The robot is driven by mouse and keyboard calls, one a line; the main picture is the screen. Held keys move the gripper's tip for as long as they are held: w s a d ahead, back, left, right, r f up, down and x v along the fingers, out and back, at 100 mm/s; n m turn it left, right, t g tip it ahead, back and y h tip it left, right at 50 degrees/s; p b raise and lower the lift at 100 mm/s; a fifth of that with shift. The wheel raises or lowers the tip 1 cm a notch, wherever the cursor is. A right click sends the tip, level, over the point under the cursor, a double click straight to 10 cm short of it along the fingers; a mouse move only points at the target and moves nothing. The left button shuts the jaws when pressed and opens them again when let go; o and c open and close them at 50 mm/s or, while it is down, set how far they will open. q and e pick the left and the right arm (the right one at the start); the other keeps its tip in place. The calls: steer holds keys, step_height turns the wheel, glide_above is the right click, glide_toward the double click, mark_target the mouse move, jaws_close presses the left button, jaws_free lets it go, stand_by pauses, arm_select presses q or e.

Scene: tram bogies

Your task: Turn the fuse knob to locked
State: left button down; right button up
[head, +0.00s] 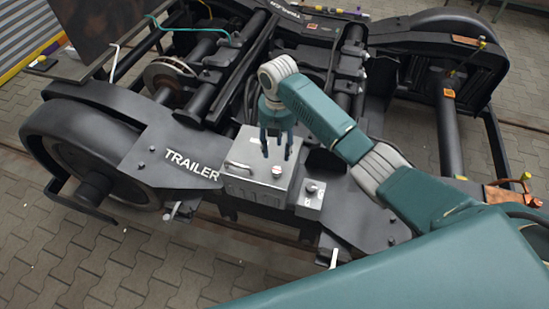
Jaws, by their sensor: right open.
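A light grey metal box (256,188) sits on the black bogie frame, right of the white "TRAILER" lettering. A small round knob (277,171) shows on the box near its front right part. A smaller grey box (309,203) joins it on the right and has a round dark knob (311,187) on top. I cannot tell for sure which one is the fuse knob, nor read its setting. My right gripper (276,156) points down over the large box, open, with its fingers just behind the first knob. Contact cannot be told. My left gripper is not in view.
A curved bar handle (238,166) lies on the large box's left side. Black frame beams and pipes stand behind the gripper. A wheel (100,175) is at the left. Paved floor (120,265) is open in front of the bogie.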

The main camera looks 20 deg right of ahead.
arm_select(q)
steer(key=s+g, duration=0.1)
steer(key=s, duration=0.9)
arm_select(e)
glide_above(278, 168)
steer(key=f, duration=0.2)
steer(key=s+f, duration=0.1)
steer(key=f, duration=0.1)
steer(key=shift+a+f, duration=0.15)
steer(key=shift+f, duration=0.2)
steer(key=f, duration=0.3)
steer(key=shift+w, duration=0.35)
steer(key=shift+f, duration=0.8)
steer(key=c, duration=1.1)
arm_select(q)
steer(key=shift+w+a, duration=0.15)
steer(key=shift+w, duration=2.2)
arm_select(e)
steer(key=shift+m, duration=0.4)
jaws_close()
